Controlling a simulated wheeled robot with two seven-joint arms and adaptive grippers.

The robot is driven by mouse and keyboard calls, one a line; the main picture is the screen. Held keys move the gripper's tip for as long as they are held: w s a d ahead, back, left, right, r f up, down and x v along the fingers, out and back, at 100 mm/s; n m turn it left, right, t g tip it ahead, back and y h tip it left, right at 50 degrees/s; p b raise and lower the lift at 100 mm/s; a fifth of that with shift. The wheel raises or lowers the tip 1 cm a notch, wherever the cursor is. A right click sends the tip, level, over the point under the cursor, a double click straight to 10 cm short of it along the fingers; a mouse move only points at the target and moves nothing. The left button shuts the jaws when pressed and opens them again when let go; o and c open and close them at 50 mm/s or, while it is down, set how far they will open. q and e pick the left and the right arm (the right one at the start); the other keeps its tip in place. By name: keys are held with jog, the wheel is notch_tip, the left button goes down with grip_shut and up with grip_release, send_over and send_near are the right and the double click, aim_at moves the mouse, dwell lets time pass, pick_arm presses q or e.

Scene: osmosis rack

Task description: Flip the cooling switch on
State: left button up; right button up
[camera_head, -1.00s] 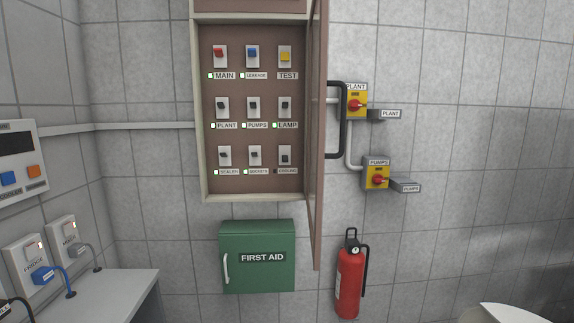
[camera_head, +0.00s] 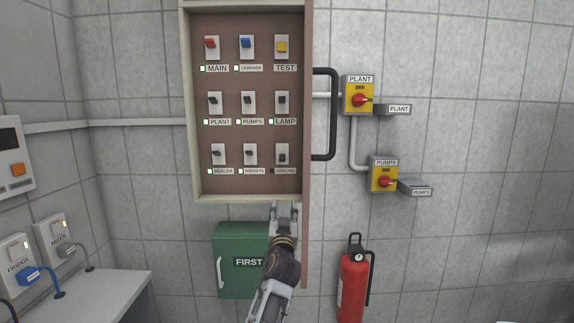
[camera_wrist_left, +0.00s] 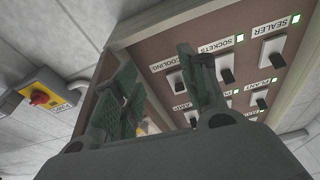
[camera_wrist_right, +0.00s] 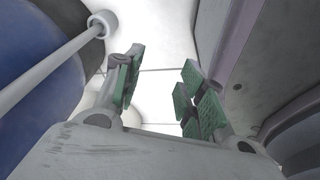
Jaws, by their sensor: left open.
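The cooling switch (camera_head: 282,153) is at the bottom right of the switch panel in the open cabinet (camera_head: 187,110). Its dark lever sits low on its white plate, and the small indicator beside its label looks dark. My left gripper (camera_head: 284,208) is just below the cabinet's bottom edge, under the cooling switch and apart from it. In the left wrist view its fingers (camera_wrist_left: 160,68) are spread and empty, with the panel upside down behind; one finger partly hides the cooling switch. My right gripper (camera_wrist_right: 160,88) shows only in its wrist view, open and empty.
The cabinet door (camera_head: 307,230) stands open on the right, edge-on, with a black handle (camera_head: 333,115). A green first aid box (camera_head: 230,285) is behind my left arm. Plant (camera_head: 358,96) and pumps (camera_head: 384,176) isolators and a red extinguisher (camera_head: 352,285) are further right.

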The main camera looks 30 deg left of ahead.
pick_arm(q)
notch_tip(320, 180, up, 8)
jog(key=s+d+n+t+y, duration=0.1)
jog(key=s, duration=0.1)
jog(key=shift+s+r+t, duration=0.2)
jog(key=shift+s+t, duration=0.05)
jog(key=shift+t, duration=0.05)
pick_arm(e)
jog(key=shift+w+a+r+n, duration=0.15)
jog(key=shift+w+a+n, duration=0.1)
jog(key=shift+w, duration=0.3)
jog(key=shift+w+a+r+n, duration=0.1)
jog(key=shift+w+a+n, duration=0.1)
jog(key=shift+w, duration=0.35)
pick_arm(q)
jog(key=shift+w, duration=0.1)
